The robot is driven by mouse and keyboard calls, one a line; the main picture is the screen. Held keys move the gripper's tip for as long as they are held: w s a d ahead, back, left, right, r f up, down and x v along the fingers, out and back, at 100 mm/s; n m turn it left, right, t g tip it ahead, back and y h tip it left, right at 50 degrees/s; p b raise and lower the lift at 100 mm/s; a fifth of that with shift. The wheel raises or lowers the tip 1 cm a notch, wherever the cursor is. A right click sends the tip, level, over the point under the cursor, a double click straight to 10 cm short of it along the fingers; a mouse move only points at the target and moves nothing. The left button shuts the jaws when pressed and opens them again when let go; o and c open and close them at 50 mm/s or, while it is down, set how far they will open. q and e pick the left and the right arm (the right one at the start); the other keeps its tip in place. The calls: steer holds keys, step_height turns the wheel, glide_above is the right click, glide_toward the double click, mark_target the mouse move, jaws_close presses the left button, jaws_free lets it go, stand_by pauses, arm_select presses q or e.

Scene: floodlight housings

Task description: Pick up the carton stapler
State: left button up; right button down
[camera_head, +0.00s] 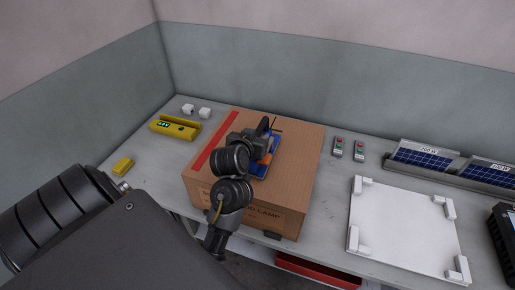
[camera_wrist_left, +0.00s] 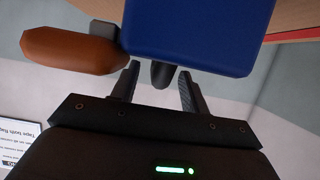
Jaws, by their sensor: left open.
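The carton stapler (camera_head: 263,167), blue with an orange part, is on top of the cardboard carton (camera_head: 297,165), partly hidden behind my left wrist. My left gripper (camera_head: 266,136) is over the carton at the stapler. In the left wrist view the stapler's blue body (camera_wrist_left: 200,30) and orange part (camera_wrist_left: 72,50) fill the top, close beyond the fingers. My left gripper (camera_wrist_left: 160,88) is open there, with a dark rounded piece showing between its fingers. Whether the fingers touch the stapler I cannot tell. My right gripper is not in view.
Right of the carton are two switch boxes (camera_head: 338,147), a white board (camera_head: 402,230) with corner blocks, and solar panels (camera_head: 422,157). A red bin (camera_head: 318,272) is below.

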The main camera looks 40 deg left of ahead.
arm_select(q)
steer(key=shift+r, duration=0.1)
jaws_close()
stand_by(1.3)
steer(key=shift+r, duration=0.1)
